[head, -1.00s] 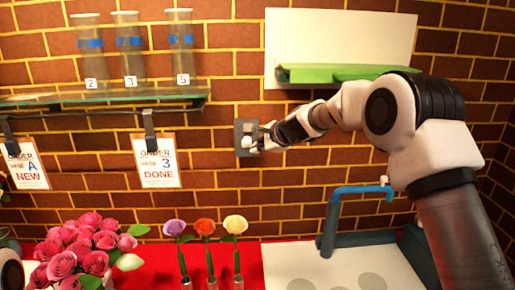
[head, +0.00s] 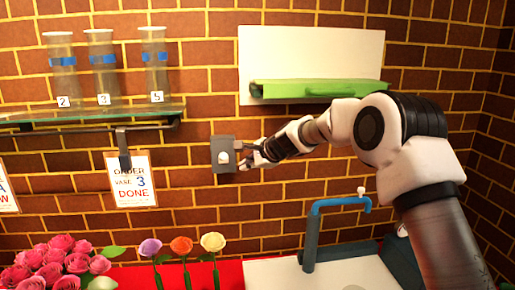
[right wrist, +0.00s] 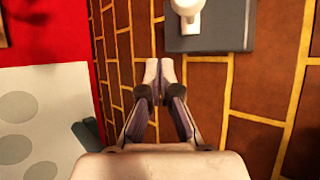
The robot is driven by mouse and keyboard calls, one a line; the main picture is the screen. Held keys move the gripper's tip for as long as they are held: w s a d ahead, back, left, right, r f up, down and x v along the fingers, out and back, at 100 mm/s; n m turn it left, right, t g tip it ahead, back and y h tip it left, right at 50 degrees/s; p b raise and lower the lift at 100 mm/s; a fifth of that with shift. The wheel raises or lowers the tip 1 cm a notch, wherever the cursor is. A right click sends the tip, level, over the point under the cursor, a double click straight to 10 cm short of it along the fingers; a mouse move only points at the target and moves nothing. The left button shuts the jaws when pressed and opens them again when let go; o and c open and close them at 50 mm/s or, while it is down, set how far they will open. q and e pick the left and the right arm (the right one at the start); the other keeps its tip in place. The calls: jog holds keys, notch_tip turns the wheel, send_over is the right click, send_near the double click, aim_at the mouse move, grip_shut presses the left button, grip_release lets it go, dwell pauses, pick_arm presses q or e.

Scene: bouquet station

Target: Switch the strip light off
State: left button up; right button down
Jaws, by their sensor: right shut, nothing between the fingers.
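A grey switch plate (head: 217,168) with a white knob (head: 224,158) is fixed to the brick wall, below and left of a white board. It also shows at the top of the right wrist view (right wrist: 235,38), where the knob (right wrist: 187,8) is partly cut off. My right gripper (head: 243,162) is just right of the plate, fingers shut and empty. In the right wrist view its closed fingertips (right wrist: 160,74) are apart from the knob in the picture. I cannot tell which fixture is the strip light. My left gripper is out of view.
A green ledge (head: 315,90) runs along the white board (head: 310,50). A glass shelf (head: 90,114) holds several vases at left. An order card (head: 130,180) hangs below it. A blue tap (head: 312,230) stands under my right arm; flowers (head: 60,262) are at lower left.

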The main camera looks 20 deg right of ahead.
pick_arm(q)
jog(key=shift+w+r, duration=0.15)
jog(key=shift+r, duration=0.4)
pick_arm(e)
jog(key=d+r, duration=0.4)
jog(key=r, duration=0.4)
jog(key=shift+s, duration=0.25)
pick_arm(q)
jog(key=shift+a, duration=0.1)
pick_arm(e)
jog(key=shift+a, duration=0.15)
